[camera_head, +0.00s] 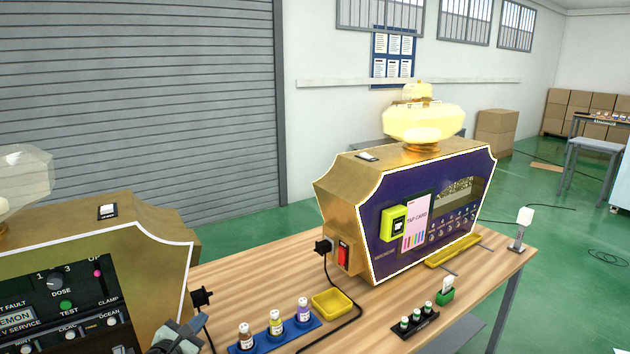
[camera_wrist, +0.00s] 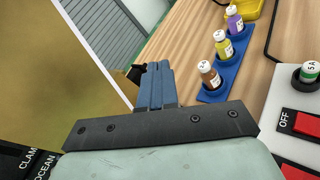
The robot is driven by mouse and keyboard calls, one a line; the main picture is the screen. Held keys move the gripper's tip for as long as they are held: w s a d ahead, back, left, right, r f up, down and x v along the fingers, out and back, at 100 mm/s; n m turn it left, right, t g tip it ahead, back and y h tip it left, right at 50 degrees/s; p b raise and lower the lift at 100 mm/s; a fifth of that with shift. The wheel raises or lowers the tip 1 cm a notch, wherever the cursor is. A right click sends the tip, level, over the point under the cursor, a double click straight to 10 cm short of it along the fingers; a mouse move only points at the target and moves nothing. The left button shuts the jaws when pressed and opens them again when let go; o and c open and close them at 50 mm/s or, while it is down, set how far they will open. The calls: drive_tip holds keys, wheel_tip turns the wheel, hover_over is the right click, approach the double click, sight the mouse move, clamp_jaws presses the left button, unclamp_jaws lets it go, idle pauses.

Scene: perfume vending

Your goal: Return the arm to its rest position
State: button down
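My gripper (camera_head: 178,338) is at the bottom of the head view, in front of the right side of the left gold machine (camera_head: 150,222). In the wrist view, the two blue-grey fingers of my gripper (camera_wrist: 155,80) lie side by side with no object seen between them. They point toward the table edge and a black plug (camera_wrist: 136,74), left of the blue rack (camera_wrist: 214,92). The rack holds a brown bottle (camera_wrist: 209,75), a yellow bottle (camera_wrist: 223,46) and a purple bottle (camera_wrist: 235,21), all apart from my gripper.
A purple-fronted gold machine (camera_head: 372,220) stands on the wooden table (camera_head: 250,262). A yellow tray (camera_head: 333,303) and a black rack with green-capped vials (camera_head: 414,324) are in front. A black cable runs over the table. A red switch (camera_wrist: 302,124) shows at right in the wrist view.

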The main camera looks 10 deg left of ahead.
drive_tip(key=w+d+f+m+g+h, duration=0.1)
drive_tip(key=w+d+m+g+h, duration=0.4)
drive_tip(key=d, duration=0.9)
drive_tip(key=w+d+f+m+h, duration=0.1)
drive_tip(key=w+d+m, duration=0.3)
drive_tip(key=w+d, duration=0.7)
drive_tip(key=s+d+f+m+g+h, duration=0.1)
drive_tip(key=s+d+f+m+g, duration=0.15)
drive_tip(key=d, duration=0.95)
drive_tip(key=s+d+f+m+g, duration=0.1)
drive_tip(key=d+f+m+g, duration=0.3)
drive_tip(key=d, duration=0.7)
drive_tip(key=s+d+f+m+g+y, duration=0.1)
drive_tip(key=s+d+f+m+g, duration=0.15)
drive_tip(key=s+f, duration=0.45)
drive_tip(key=s+d+f+m+g+y, duration=0.1)
drive_tip(key=s+d+f+m, duration=0.15)
drive_tip(key=f, duration=0.85)
drive_tip(key=s+d+f+m+g+y, duration=0.1)
drive_tip(key=s+d+f+g, duration=0.15)
drive_tip(key=s+f, duration=0.45)
drive_tip(key=s+f+m+g+y, duration=0.4)
drive_tip(key=s+f+m, duration=0.5)
drive_tip(key=s+f, duration=1)
drive_tip(key=s+d+g, duration=0.1)
drive_tip(key=s, duration=0.3)
drive_tip(key=shift+s+y, duration=0.2)
drive_tip(key=shift+y, duration=0.1)
